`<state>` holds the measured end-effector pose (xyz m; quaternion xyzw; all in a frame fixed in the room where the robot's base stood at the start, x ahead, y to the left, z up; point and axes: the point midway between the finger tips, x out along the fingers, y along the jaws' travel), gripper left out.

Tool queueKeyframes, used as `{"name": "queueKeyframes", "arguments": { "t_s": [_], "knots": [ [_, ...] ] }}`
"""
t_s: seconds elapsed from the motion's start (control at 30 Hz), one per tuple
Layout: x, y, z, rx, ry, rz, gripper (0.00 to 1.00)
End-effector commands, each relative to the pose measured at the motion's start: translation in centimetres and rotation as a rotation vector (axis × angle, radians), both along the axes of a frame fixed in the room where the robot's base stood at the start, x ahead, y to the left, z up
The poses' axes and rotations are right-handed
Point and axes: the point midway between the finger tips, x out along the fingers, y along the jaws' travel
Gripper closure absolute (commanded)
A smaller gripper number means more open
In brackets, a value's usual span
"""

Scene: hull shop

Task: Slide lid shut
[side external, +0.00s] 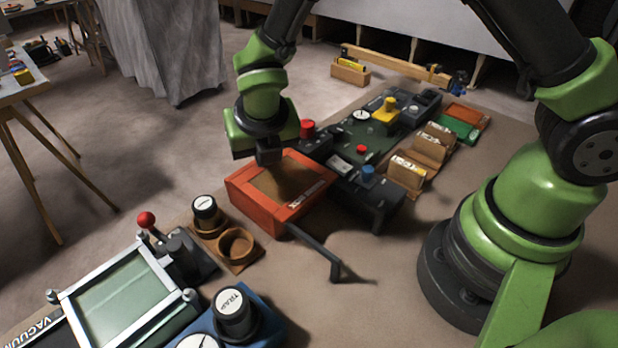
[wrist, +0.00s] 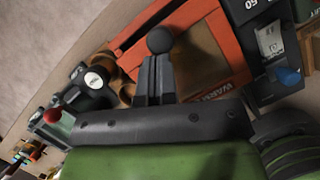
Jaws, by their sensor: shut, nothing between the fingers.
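An orange-red box (side external: 313,196) marked with white lettering stands at mid-bench, its top showing a brown recessed area. I cannot clearly tell the lid from the box frame. The box (wrist: 222,72) also shows in the wrist view, behind my fingers. My gripper (side external: 268,156) points down over the box's far left part, its fingers shut and empty. In the wrist view the shut fingers (wrist: 155,75) reach toward a dark round knob (wrist: 160,40), which appears right at their tips. I cannot tell whether they touch it. The knob is hidden in the side view.
A dark bent bar (side external: 318,252) sticks out from the box's near side. Dark control units with a blue knob (side external: 368,173) stand close on the right. Bare bench lies in front.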

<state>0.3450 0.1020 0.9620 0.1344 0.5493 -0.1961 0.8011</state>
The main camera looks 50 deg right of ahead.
Motion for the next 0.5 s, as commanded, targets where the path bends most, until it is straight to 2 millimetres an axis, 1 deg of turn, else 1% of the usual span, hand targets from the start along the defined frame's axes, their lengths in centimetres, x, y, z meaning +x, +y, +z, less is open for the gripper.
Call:
{"name": "queueKeyframes", "arguments": {
  "t_s": [0.03, 0.1, 0.2, 0.5],
  "knots": [
    [0.9, 0.0, -0.1, 0.002, -0.002, -0.003, 1.00],
    [1.7, 0.0, -0.1, 0.002, 0.000, -0.002, 1.00],
    [2.4, 0.0, 0.0, 0.002, 0.003, 0.002, 1.00],
    [2.7, -0.1, -0.1, 0.002, 0.003, 0.008, 1.00]
  ]
}}
